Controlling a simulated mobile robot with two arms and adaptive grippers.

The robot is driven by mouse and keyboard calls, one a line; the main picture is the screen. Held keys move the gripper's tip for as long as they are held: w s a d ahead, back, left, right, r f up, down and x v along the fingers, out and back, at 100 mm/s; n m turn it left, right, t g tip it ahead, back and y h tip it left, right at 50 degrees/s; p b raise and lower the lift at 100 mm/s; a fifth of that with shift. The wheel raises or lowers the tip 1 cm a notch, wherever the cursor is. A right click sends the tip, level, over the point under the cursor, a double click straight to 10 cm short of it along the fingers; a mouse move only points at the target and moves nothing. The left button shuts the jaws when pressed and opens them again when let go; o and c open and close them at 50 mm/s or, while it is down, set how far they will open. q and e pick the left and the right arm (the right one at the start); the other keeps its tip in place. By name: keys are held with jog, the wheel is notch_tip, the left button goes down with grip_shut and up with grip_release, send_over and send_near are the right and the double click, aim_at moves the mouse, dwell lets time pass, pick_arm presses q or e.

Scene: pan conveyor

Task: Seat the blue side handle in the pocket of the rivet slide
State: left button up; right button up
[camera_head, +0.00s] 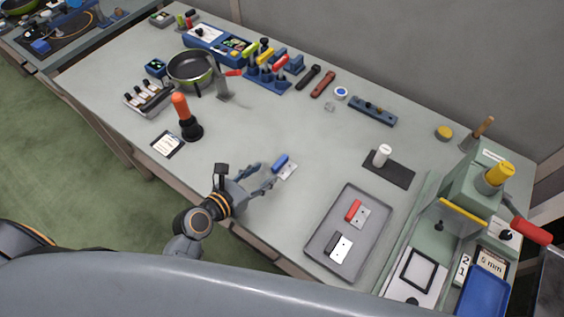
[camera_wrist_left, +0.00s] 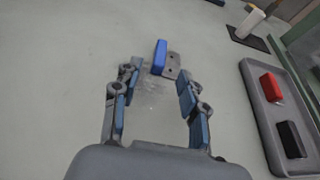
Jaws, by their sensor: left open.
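The blue side handle (camera_head: 280,161) lies on the table with a grey metal plate with holes on its right side. In the left wrist view the handle (camera_wrist_left: 160,57) lies just beyond the fingertips, apart from them. My left gripper (camera_head: 262,176) is open and empty, with its fingers pointing at the handle; its spread fingers also show in the left wrist view (camera_wrist_left: 156,79). A pale plate with a black square frame (camera_head: 418,270), which looks like the rivet slide and its pocket, sits at the foot of the green press. My right gripper is out of view.
A grey tray (camera_head: 325,222) holds a red handle (camera_head: 354,210) and a black handle (camera_head: 334,244). The green press (camera_head: 464,200) stands at the right. The table around the blue handle is clear.

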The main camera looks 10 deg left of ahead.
aim_at(278, 163)
pick_arm(q)
jog(key=shift+w+d+f, duration=0.2)
jog(key=shift+w+d, duration=0.05)
jog(key=shift+w, duration=0.25)
jog(key=shift+w+d, duration=0.1)
jog(key=shift+w, duration=0.05)
jog(key=x, duration=0.4)
jog(key=shift+w+d+p, duration=0.1)
jog(key=shift+w+p, duration=0.1)
jog(key=shift+p, duration=0.15)
jog(key=shift+w+d+f, duration=0.15)
jog(key=shift+w, duration=0.15)
jog(key=shift+c, duration=0.3)
grip_shut()
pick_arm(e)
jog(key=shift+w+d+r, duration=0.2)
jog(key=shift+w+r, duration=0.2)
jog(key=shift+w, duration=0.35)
